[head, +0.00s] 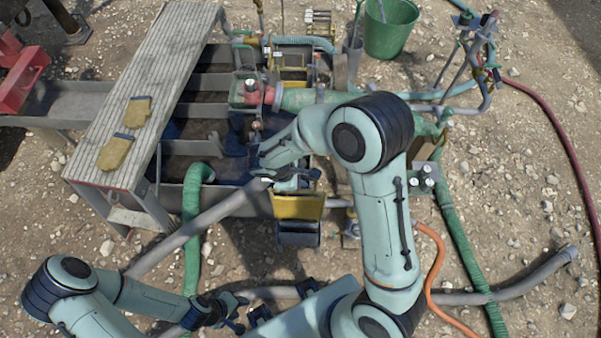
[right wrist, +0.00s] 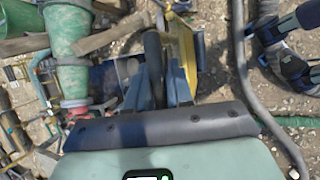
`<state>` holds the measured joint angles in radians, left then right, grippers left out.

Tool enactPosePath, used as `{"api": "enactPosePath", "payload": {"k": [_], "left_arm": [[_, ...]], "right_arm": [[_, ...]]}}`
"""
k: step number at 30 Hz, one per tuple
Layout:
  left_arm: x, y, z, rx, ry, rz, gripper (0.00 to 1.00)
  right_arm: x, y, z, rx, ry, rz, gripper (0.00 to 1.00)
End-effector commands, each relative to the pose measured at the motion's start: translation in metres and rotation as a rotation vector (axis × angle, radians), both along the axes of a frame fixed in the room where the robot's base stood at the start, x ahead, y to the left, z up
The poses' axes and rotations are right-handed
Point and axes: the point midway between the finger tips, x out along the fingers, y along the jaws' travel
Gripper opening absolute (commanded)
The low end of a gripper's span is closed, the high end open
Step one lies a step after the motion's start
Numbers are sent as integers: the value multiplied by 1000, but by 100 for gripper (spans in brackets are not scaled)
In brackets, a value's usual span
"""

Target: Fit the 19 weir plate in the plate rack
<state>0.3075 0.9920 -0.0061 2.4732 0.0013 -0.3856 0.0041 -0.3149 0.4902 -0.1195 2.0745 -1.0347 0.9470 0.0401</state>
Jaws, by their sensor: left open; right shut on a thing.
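My right gripper (head: 291,178) is over the near end of the mud tank (head: 225,172). In the right wrist view, its fingers (right wrist: 157,84) are closed on a dark, narrow thing (right wrist: 154,52), seen nearly edge-on. It may be the weir plate, but no number is readable. A yellow plate-like part (head: 297,206) is just below the gripper in the head view. It also shows beside the fingers in the right wrist view (right wrist: 186,48). A dark box-shaped part (head: 298,234) is below the yellow part; I cannot tell whether this is the plate rack. My left gripper (head: 229,308) is open and empty, low in the head view.
A slatted walkway (head: 165,75) with yellow gloves (head: 117,150) spans the tank's left side. A green pipe (head: 315,98) with a red fitting crosses behind my right arm. Hoses (head: 190,250) lie around the tank. A green bucket (head: 391,28) stands at the back. Gravel at right is mostly open.

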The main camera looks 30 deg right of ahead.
Motion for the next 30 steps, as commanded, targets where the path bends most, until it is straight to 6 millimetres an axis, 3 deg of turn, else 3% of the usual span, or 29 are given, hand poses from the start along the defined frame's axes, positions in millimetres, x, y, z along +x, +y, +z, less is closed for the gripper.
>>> {"api": "enactPosePath", "payload": {"k": [3,21,30], "left_arm": [[-9,0,-16,0,10,0,43],[-33,0,-74,0,38,0,43],[-36,0,-90,1,37,1,43]], "right_arm": [[-1,0,-23,-1,3,1,0],[0,0,-113,-1,2,0,0],[1,0,-139,1,-1,-1,0]]}}
